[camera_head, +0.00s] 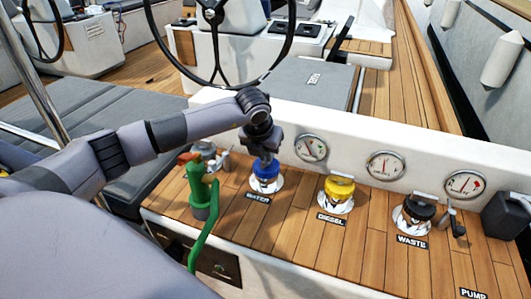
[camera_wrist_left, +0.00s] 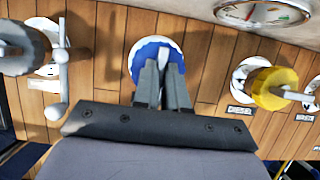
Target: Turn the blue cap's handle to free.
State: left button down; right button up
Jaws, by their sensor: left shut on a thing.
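The blue cap (camera_head: 266,183) sits on its round white base behind the WATER label, on the wooden deck panel. In the left wrist view the blue cap (camera_wrist_left: 146,50) shows as a disc with a pale handle (camera_wrist_left: 165,51) across it. My left gripper (camera_head: 266,160) is directly above the cap, pointing down. In the left wrist view my left gripper (camera_wrist_left: 163,66) has its two fingers close together, shut on the handle. The fingers hide part of the cap. My right gripper is not in view.
A yellow cap (camera_head: 340,188) and a black cap (camera_head: 418,208) stand to the right. A green pump with a hose (camera_head: 201,190) stands close on the left. Gauges (camera_head: 386,165) line the white wall behind.

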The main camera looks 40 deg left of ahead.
aim_at(262, 172)
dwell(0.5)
pick_arm(q)
jog(key=c, duration=1.2)
grip_release()
jog(key=shift+o, duration=0.2)
jog(key=v, duration=0.7)
